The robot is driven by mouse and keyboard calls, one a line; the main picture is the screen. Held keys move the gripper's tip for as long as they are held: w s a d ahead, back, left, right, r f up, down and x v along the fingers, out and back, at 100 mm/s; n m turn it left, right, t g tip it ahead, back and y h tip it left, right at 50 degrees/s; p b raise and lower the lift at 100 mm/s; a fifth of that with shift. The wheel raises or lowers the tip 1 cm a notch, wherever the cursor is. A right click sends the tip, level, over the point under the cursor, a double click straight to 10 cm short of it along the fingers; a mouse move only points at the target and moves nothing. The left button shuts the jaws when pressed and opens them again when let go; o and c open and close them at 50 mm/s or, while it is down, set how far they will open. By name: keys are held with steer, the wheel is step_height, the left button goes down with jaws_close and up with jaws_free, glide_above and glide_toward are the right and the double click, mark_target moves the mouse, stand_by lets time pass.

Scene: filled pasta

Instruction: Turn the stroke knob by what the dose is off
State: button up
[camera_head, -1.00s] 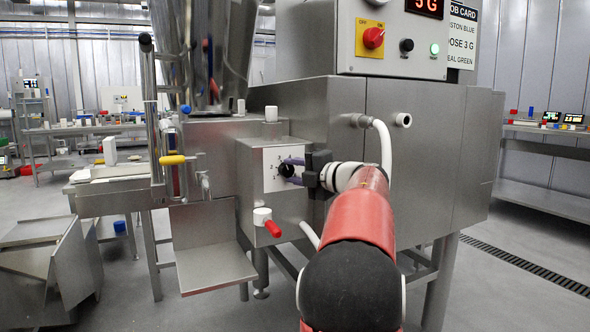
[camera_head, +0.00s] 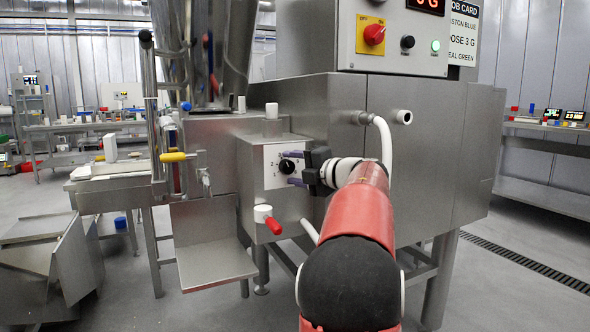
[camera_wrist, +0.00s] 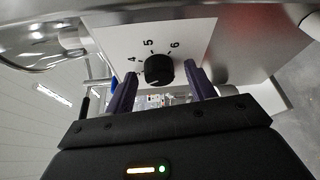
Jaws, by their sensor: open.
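The stroke knob (camera_head: 287,166) is a small black round knob on a white scale plate (camera_head: 272,179) on the front of the steel machine. In the wrist view the knob (camera_wrist: 158,69) stands below the marks 4, 5 and 6; I cannot tell its pointer. My gripper (camera_head: 292,168) is open, with one purple finger on each side of the knob. In the wrist view my gripper (camera_wrist: 159,73) shows gaps between knob and fingers. The red dose display (camera_head: 427,4) is cut off by the top edge. The job card (camera_head: 463,32) reads 3 G.
A yellow-handled lever (camera_head: 173,157) is at left. A white hose (camera_head: 384,146) curves down by my arm. The control box (camera_head: 396,40) with a red switch (camera_head: 374,35) stands above. A steel tray (camera_head: 215,262) hangs below left.

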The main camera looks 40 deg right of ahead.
steer(key=s+d, duration=0.1)
steer(key=s, duration=0.6)
steer(key=shift+s+r, duration=0.25)
steer(key=shift+s, duration=0.15)
steer(key=w+a+r+m+t+h, duration=0.25)
steer(key=a+r+m+h, duration=0.25)
steer(key=r+m, duration=0.25)
steer(key=s+a+f+m+g+h+p, duration=0.1)
steer(key=s+a+f+m+g+h, duration=0.1)
steer(key=a+f+m+h, duration=0.45)
steer(key=s+a+f+m+g+y, duration=0.3)
steer(key=s+a+f+g, duration=0.3)
steer(key=s+a+f, duration=0.4)
steer(key=s+a+f+m+g+y+p, duration=0.1)
steer(key=s+a+f+m+g+y, duration=0.3)
steer(key=s+a+f, duration=0.6)
steer(key=a+f+g+y, duration=0.2)
steer(key=a+f, duration=0.2)
steer(key=f, duration=0.1)
steer(key=shift+s+a+m, duration=0.3)
steer(key=shift+s+a, duration=0.1)
